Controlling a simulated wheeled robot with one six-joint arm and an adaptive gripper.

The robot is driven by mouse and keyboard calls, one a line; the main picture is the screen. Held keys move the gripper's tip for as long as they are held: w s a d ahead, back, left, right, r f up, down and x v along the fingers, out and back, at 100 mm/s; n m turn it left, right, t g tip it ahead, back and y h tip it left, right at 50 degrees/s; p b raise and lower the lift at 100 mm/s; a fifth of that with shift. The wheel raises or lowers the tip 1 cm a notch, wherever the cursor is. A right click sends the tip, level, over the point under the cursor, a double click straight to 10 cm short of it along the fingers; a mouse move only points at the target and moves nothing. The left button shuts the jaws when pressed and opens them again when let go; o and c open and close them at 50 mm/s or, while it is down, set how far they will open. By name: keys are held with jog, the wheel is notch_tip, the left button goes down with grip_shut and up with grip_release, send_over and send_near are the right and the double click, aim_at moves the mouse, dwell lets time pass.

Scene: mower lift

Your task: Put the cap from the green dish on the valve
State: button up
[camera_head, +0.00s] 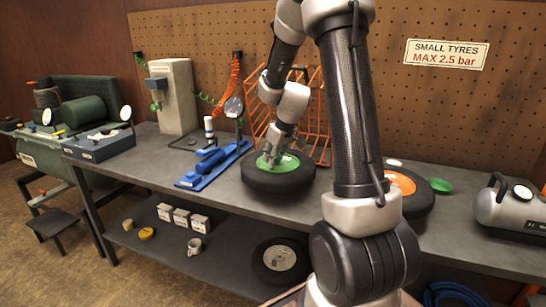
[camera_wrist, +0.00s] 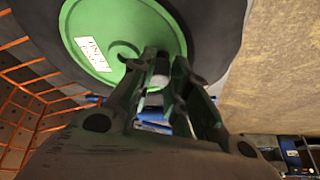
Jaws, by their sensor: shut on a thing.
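My gripper (camera_head: 271,157) is over the tyre with the green hub (camera_head: 290,165) on the bench. In the wrist view my gripper (camera_wrist: 160,74) is shut on a small pale grey piece, which looks like the cap (camera_wrist: 159,80). The fingertips are in front of the green hub (camera_wrist: 130,22), close to it; I cannot tell whether the cap touches the valve. The valve itself is hidden or too small to make out. The green dish (camera_head: 441,186) stands at the right, beyond the orange-hubbed tyre, and looks empty.
The tyre with the orange hub (camera_head: 411,188) lies to the right, partly behind my arm. An orange wire rack (camera_head: 316,110) stands behind the green-hubbed tyre. A blue tool (camera_head: 213,162) lies left of it. A grey tank (camera_head: 512,208) is at the far right.

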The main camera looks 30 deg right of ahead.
jog(key=shift+f, duration=0.45)
jog(key=o, duration=0.8)
jog(key=o, duration=0.3)
jog(key=shift+o, duration=0.2)
jog(key=shift+r, duration=3.75)
